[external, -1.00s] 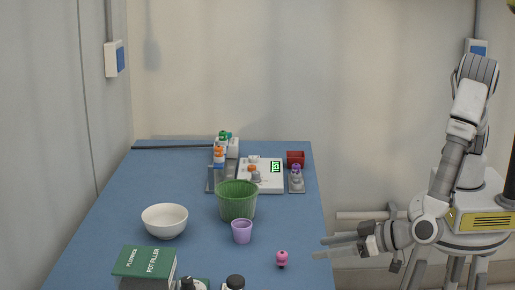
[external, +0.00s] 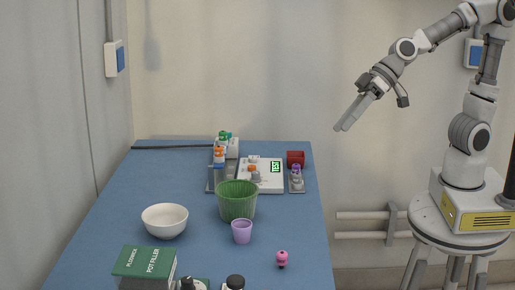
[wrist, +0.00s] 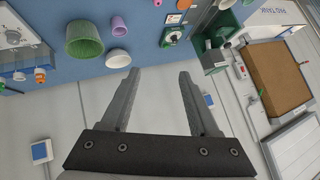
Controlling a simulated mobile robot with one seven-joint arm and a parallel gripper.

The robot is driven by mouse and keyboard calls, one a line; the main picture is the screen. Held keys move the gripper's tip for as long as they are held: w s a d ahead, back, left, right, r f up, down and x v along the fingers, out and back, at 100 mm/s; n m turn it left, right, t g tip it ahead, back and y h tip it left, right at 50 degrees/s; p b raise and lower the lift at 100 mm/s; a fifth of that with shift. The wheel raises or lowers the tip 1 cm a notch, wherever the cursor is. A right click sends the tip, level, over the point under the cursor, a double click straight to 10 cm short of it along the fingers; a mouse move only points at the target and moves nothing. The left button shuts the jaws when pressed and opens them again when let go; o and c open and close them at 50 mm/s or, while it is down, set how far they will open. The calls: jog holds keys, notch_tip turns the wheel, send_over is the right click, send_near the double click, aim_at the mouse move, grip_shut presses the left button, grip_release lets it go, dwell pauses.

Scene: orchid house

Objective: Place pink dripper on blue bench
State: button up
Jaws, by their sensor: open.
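The pink dripper (external: 282,257) stands upright on the blue bench (external: 185,265), near the bench's right edge and to the front right of a purple pot. A small pink bit of it shows at the top edge of the wrist view (wrist: 158,3). My gripper (external: 341,128) is open and empty, raised in the air to the right of the bench and well away from the dripper. In the wrist view its two fingers (wrist: 160,75) are spread with nothing between them.
The purple pot (external: 242,231), green ribbed pot (external: 237,201) and white bowl (external: 165,220) stand mid-bench. A green pot filler box (external: 146,264) is at the front. A scale (external: 262,175), bottle rack (external: 215,178) and red pot (external: 295,158) are behind. The bench's left middle is clear.

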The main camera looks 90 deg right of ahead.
jog(key=s+d+f+g+h, duration=0.2)
jog(key=s+d+h, duration=0.2)
jog(key=s+d, duration=1.1)
jog(key=shift+s+d+g+h, duration=0.2)
jog(key=shift+s+g+h, duration=0.2)
jog(key=shift+s, duration=0.15)
